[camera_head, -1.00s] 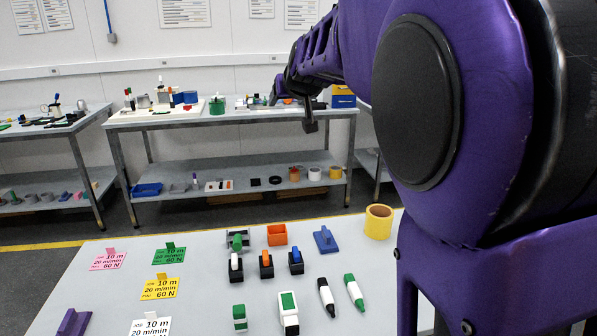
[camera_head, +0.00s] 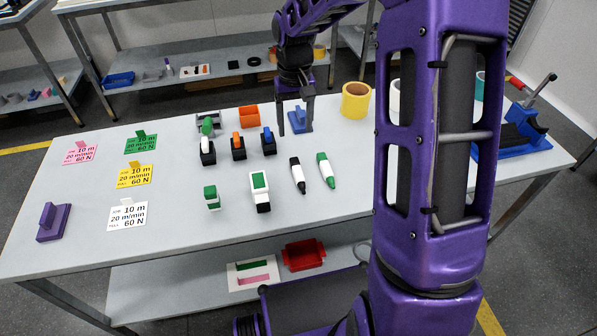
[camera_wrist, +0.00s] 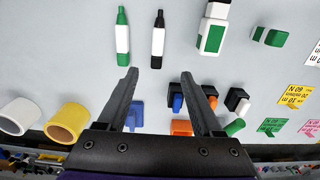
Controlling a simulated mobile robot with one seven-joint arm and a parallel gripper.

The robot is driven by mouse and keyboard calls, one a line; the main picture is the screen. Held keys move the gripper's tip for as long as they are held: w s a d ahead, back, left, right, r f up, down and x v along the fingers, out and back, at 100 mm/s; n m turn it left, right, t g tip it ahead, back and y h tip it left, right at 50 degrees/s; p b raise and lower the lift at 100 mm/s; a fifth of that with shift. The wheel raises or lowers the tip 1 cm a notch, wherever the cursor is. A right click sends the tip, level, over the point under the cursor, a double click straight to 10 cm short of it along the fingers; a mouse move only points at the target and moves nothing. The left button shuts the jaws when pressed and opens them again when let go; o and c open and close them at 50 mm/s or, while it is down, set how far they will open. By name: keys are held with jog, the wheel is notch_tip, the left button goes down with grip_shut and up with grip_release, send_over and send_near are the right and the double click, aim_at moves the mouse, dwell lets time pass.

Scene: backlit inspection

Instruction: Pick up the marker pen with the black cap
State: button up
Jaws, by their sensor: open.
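The marker pen with the black cap (camera_head: 298,177) lies on the grey table, with a white body and black ends. In the wrist view the black-capped marker (camera_wrist: 158,42) lies just beyond the fingertips, lined up with the gap between them. A similar green-and-white marker (camera_head: 326,171) lies to its right in the head view. My gripper (camera_head: 295,131) is open and empty, pointing down behind the black-capped marker. It also shows in the wrist view (camera_wrist: 158,74), with both fingers apart and nothing between the tips.
A blue handled block (camera_head: 301,121) is close to my gripper. Left of the markers are a white-and-green bottle (camera_head: 260,190) and a small green-and-white block (camera_head: 212,198). Behind stand switch-like blocks (camera_head: 238,150), an orange box (camera_head: 249,117) and a yellow roll (camera_head: 355,101).

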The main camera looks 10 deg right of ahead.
jog(key=b, duration=0.1)
send_over(298, 170)
jog(key=f, duration=0.9)
jog(key=shift+w+a+f, duration=0.1)
jog(key=shift+a+f, duration=0.1)
jog(key=shift+a, duration=0.15)
jog(key=shift+d+f+b, duration=0.15)
jog(key=shift+f+b, duration=0.25)
jog(key=shift+f, duration=0.95)
jog(key=shift+d+f+b, duration=0.15)
jog(key=shift+f+b, duration=0.2)
jog(key=shift+f, duration=1)
grip_shut()
